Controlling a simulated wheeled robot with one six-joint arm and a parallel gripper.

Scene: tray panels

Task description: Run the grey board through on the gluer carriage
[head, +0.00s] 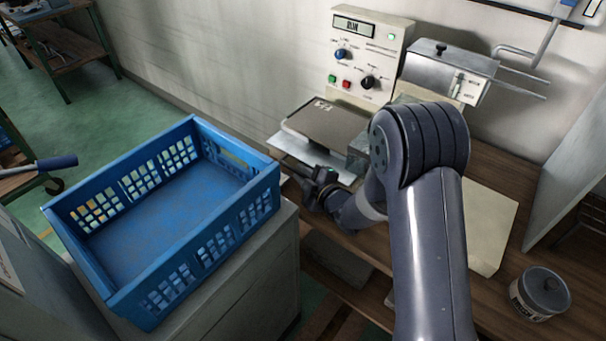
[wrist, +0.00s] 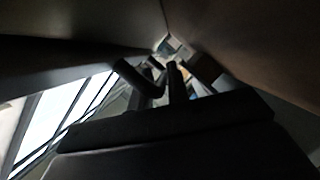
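The grey board (head: 330,128) lies flat on the pale metal carriage (head: 292,147) of the gluer (head: 372,42), left of the roller housing. My gripper (head: 314,189) is low at the front edge of the carriage, just below and in front of the board. My arm hides the right part of the carriage and the gluer's lower middle. In the wrist view my gripper's dark fingers (wrist: 160,82) show among dark surfaces close by. The picture is too dark to tell whether they are apart or hold anything.
A blue crate (head: 262,190) stands on a grey cabinet at the left and looks empty. A pale sheet (head: 490,222) lies on the wooden bench right of my arm, with a lidded can (head: 540,293) at the front right. A pale panel closes the right side.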

